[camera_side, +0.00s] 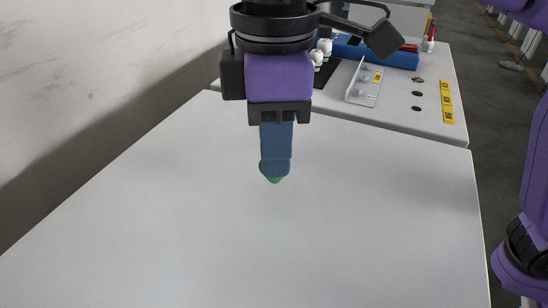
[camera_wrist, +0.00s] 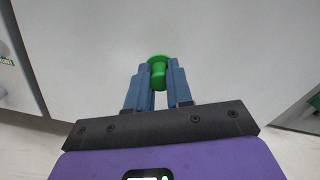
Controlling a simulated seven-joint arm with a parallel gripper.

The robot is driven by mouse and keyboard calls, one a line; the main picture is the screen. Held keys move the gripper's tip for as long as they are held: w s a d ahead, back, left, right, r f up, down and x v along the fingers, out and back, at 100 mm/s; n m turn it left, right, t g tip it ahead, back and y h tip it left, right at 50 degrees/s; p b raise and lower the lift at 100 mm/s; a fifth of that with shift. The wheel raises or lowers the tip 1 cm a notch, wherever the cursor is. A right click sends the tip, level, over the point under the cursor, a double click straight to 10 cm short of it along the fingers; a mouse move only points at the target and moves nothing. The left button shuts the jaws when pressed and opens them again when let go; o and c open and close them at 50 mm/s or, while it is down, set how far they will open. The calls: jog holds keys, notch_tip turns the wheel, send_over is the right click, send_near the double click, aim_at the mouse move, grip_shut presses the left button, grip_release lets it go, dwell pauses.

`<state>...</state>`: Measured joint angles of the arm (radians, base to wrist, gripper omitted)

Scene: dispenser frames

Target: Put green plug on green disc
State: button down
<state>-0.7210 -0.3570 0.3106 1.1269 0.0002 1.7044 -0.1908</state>
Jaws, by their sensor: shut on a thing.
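My gripper (camera_side: 275,168) points down over the white table, its blue fingers shut on the green plug (camera_side: 273,180). In the side view most of the plug is hidden behind the fingers. Only its green lower tip and a sliver at the left edge show. In the wrist view the plug (camera_wrist: 158,70) sits between the two fingertips, with a wide round end and a narrower body. I cannot tell the gap between plug and table. No separate green disc can be made out in either view.
The white table (camera_side: 330,240) is bare around the gripper. Behind it stands a second white surface (camera_side: 405,115) with a metal bracket (camera_side: 366,82), a blue tray (camera_side: 398,58), white knobs and yellow labels (camera_side: 447,100). A grey wall (camera_side: 90,90) runs along the left.

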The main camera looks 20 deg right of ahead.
jog(key=s+d+r, duration=0.7)
jog(key=d+r, duration=0.3)
jog(key=d, duration=0.2)
jog(key=w+d+f+m, duration=0.4)
jog(key=w+d+m, duration=0.2)
jog(key=w+d, duration=0.6)
jog(key=w+d+f+m, duration=0.3)
jog(key=w+d+m, duration=0.4)
jog(key=d, duration=0.8)
jog(key=s+d+f+m, duration=0.2)
jog(key=d+m, duration=0.1)
jog(key=d, duration=0.7)
jog(key=s+d+f+m, duration=0.2)
jog(key=s+d+m, duration=0.1)
jog(key=d, duration=0.7)
jog(key=s+d+f+m, duration=0.2)
jog(key=d+m, duration=0.1)
jog(key=d, duration=0.7)
jog(key=shift+s+f+m, duration=0.15)
jog(key=shift+s+m, duration=0.15)
jog(key=shift+s, duration=0.1)
jog(key=shift+d, duration=0.1)
